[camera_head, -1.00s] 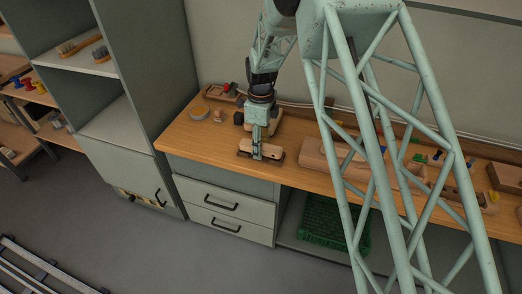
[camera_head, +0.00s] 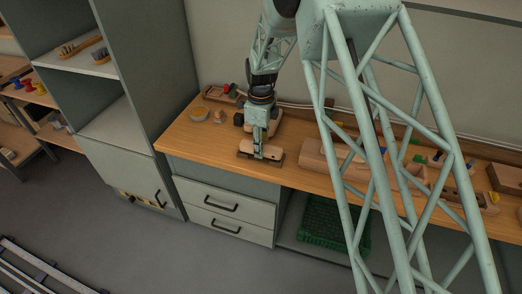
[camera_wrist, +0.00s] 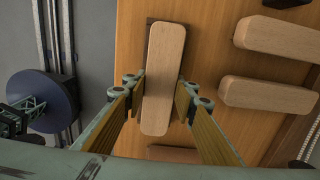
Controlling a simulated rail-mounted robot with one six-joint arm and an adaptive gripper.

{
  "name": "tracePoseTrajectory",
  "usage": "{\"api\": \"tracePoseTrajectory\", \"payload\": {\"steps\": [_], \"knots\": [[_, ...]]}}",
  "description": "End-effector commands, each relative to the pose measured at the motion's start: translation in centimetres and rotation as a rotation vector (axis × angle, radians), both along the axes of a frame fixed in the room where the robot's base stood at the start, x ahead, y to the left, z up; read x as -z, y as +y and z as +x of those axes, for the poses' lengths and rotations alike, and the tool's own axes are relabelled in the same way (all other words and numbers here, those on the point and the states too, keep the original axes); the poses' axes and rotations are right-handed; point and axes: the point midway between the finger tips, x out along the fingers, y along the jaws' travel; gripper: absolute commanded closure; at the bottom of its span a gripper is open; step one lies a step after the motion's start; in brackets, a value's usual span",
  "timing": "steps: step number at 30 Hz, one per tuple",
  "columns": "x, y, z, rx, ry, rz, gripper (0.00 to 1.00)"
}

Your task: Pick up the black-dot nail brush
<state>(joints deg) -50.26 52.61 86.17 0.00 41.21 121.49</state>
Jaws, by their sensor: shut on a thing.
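In the wrist view a pale wooden brush back (camera_wrist: 163,75) lies lengthwise between the two fingers of my gripper (camera_wrist: 161,97). The fingers press on its long sides, so my gripper is shut on it. Its underside and any black dot are hidden or too small to make out. In the head view my gripper (camera_head: 258,153) points down at the worktop's front edge, over a small brown brush (camera_head: 272,158). I cannot tell whether the brush is clear of the worktop.
Two more wooden blocks (camera_wrist: 268,92) (camera_wrist: 279,38) lie to the right in the wrist view. Drawers (camera_head: 222,197) are below.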

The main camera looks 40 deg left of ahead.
Motion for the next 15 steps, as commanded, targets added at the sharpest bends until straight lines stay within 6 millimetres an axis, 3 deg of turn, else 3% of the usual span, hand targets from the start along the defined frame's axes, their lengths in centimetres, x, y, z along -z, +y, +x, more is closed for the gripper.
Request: {"api": "tracePoseTrajectory", "payload": {"steps": [8,15], "knots": [[-0.3,0.0,0.0,0.000,0.000,0.000,0.87],[-1.8,0.0,0.0,0.000,-0.001,0.000,0.87]]}}
